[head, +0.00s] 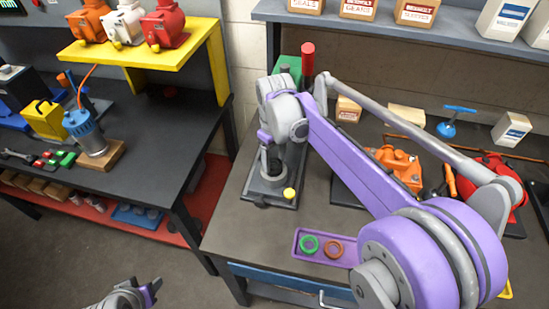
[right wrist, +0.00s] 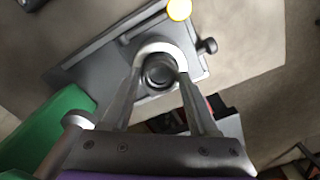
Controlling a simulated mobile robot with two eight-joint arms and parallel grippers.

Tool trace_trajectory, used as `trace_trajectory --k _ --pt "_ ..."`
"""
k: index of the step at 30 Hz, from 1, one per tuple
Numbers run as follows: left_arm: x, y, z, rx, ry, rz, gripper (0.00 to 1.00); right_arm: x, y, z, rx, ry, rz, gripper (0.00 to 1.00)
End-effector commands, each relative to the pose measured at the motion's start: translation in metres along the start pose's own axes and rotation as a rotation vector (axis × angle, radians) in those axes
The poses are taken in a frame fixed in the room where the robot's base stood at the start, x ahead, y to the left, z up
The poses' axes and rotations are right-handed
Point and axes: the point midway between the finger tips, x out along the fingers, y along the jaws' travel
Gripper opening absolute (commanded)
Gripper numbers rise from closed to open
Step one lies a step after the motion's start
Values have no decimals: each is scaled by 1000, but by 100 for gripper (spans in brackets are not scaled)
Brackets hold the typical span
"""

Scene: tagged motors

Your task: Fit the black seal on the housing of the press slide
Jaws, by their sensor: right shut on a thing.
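The press slide (head: 287,190) stands on the right bench, a dark grey base with a yellow knob; the knob also shows in the right wrist view (right wrist: 179,9). My right gripper (head: 271,172) points down over it. In the right wrist view its two fingers (right wrist: 160,75) are closed in around a dark round piece, seemingly the black seal (right wrist: 160,73), at the housing. A pale curved rim (right wrist: 160,47) shows just beyond. Whether the seal touches or sits on the housing cannot be told. My left gripper (head: 143,292) is partly in view at the bottom edge; its fingers are unclear.
A purple tray (head: 347,253) with a green ring (head: 309,244) and a brown-orange ring (head: 334,249) lies at the bench front. A red handle (head: 308,60) stands behind the slide. An orange motor (head: 398,165) is to the right, partly behind my arm. A gap separates the left bench (head: 150,150).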

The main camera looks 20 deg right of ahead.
Motion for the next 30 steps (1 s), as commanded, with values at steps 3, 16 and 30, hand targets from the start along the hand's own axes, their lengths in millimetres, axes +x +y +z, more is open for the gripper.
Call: trace_trajectory --k 3,16,30 --pt "2 0 2 0 -2 0 50 4 0 0 0 -1 0 6" --pt "7 0 9 0 -8 0 50 14 0 0 0 0 0 62" --pt "6 0 8 0 -8 0 50 12 0 0 0 0 0 95"
